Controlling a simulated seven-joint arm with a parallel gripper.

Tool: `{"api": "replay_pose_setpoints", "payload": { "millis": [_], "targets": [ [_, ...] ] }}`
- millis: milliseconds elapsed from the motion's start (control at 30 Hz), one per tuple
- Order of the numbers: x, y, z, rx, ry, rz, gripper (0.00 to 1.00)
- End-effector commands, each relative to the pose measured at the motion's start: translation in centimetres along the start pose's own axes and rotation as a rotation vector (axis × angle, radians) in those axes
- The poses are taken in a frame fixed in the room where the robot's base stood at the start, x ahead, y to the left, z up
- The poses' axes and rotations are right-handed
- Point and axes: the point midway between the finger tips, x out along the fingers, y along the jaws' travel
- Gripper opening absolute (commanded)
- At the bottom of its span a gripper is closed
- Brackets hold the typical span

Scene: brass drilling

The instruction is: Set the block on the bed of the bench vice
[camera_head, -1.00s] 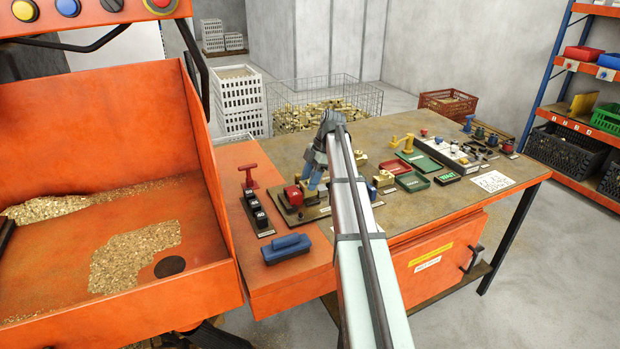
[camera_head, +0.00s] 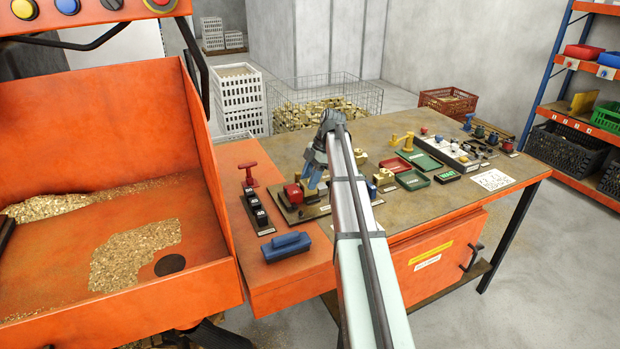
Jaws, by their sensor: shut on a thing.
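My gripper (camera_head: 314,178), with blue fingers, points down over the left part of the bench top, just right of a red part. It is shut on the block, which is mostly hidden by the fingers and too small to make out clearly. The red part (camera_head: 293,193) stands on a dark base plate (camera_head: 292,217) together with some brass-coloured pieces. This looks like the bench vice. My arm covers its right side. I cannot tell whether the block touches the vice bed.
Red and green trays (camera_head: 412,180) lie right of my arm. The orange chip bin (camera_head: 225,215) rises at the left.

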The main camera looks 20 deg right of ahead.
Motion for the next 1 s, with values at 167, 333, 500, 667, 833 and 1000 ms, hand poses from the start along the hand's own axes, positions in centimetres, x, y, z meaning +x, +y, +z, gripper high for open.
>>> {"api": "replay_pose_setpoints", "payload": {
  "millis": [167,333,500,667,833,1000],
  "targets": [
    [0.13,0.01,0.05,-0.001,0.001,0.0,0.0],
    [0.31,0.01,0.11,-0.001,0.001,0.0,0.0],
    [0.49,0.01,0.19,-0.001,0.001,0.0,0.0],
    [0.66,0.01,0.26,0.0,0.001,0.0,0.0],
    [0.85,0.01,0.34,-0.001,0.001,0.0,0.0],
    [0.95,0.02,0.38,-0.001,0.001,0.001,0.53]
  ]
}}
